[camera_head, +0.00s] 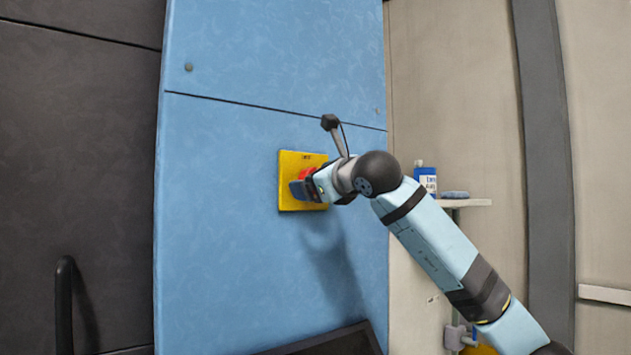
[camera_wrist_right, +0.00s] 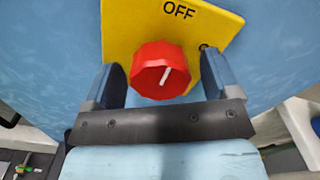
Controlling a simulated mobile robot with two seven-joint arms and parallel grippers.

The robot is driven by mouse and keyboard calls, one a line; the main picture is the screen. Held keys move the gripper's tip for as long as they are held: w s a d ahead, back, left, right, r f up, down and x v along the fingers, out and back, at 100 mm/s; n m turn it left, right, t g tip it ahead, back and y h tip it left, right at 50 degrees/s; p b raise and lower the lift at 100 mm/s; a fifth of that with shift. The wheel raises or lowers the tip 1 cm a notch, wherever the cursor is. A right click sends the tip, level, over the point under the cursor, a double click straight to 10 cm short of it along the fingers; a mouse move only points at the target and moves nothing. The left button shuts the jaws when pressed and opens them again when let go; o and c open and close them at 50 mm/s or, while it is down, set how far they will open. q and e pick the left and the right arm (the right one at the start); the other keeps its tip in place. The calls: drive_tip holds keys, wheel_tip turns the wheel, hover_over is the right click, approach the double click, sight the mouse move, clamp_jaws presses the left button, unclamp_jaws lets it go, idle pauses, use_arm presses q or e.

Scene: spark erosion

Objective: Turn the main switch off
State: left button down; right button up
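The main switch is a red ribbed knob (camera_wrist_right: 160,70) on a yellow plate (camera_wrist_right: 125,25) marked OFF. In the wrist view the knob sits between my right gripper's (camera_wrist_right: 163,78) two blue fingers, which are spread on either side of it with a small gap showing. A white mark on the knob points up and slightly right, towards the OFF lettering. In the head view the yellow plate (camera_head: 291,162) is on a blue cabinet front, and my right gripper (camera_head: 304,188) covers most of the red knob (camera_head: 308,173). My left gripper is not in view.
The blue cabinet panel (camera_head: 230,240) is flat and clear around the plate. A dark door with a black handle (camera_head: 64,305) is at the left. A small shelf (camera_head: 465,203) with a blue-and-white bottle (camera_head: 426,178) is at the right, behind my right arm.

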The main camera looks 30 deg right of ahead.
drive_tip(key=s+d+b, duration=0.2)
drive_tip(key=s, duration=1.1)
drive_tip(key=shift+s, duration=0.35)
